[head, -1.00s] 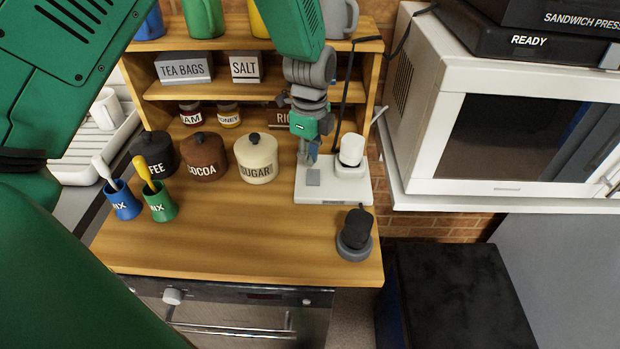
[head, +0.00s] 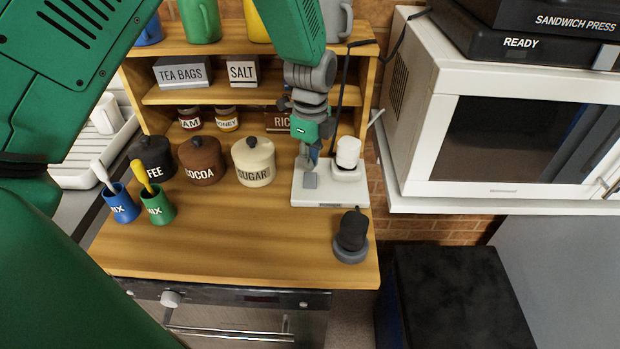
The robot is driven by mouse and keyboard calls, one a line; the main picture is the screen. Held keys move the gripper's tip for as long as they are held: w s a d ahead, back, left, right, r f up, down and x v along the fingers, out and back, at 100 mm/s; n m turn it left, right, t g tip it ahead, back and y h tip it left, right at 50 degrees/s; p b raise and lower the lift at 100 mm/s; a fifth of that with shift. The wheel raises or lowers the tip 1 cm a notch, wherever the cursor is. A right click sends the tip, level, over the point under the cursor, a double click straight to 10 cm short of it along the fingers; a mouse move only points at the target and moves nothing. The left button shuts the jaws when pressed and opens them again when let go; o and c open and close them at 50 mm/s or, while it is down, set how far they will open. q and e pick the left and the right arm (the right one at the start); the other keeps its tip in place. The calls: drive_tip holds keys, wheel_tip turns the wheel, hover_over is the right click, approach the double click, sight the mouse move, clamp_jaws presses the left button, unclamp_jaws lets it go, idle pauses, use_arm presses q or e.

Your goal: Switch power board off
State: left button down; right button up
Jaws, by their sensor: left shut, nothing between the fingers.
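The power board (head: 330,199) is a flat white block at the back right of the wooden counter. A grey square switch (head: 310,181) sits on its left part, and a white plug (head: 348,153) stands in its right part. My left gripper (head: 307,165) points down over the board's left part, shut and empty. Its tips are right at or just above the far side of the switch; I cannot tell whether they touch it. The switch's position, on or off, is not clear. My right gripper is out of view.
Coffee, cocoa (head: 202,162) and sugar (head: 254,164) canisters stand left of the board. A black object on a grey round base (head: 351,236) stands in front of it. A shelf (head: 210,95) is behind, a microwave (head: 420,120) to the right. The counter's front (head: 220,240) is clear.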

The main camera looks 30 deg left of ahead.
sight(310, 175)
use_arm(q)
drive_tip(key=shift+d+r, duration=0.1)
drive_tip(key=shift+d, duration=0.25)
drive_tip(key=shift+a+f, duration=0.4)
drive_tip(key=shift+a, duration=0.25)
drive_tip(key=shift+d+f, duration=0.2)
drive_tip(key=shift+d, duration=0.35)
drive_tip(key=shift+a+f+b, duration=0.4)
drive_tip(key=shift+a+f, duration=0.05)
drive_tip(key=shift+f, duration=0.05)
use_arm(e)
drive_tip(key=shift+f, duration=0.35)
use_arm(q)
drive_tip(key=shift+d+f, duration=0.15)
drive_tip(key=shift+d, duration=0.15)
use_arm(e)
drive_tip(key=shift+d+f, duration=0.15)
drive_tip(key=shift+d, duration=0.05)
use_arm(q)
drive_tip(key=shift+a+f, duration=0.1)
drive_tip(key=shift+f, duration=0.15)
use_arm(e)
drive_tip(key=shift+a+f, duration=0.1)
use_arm(q)
wheel_tip(310, 175, up, 7)
drive_tip(key=p, duration=0.6)
drive_tip(key=shift+r+p, duration=0.1)
drive_tip(key=shift+p, duration=0.2)
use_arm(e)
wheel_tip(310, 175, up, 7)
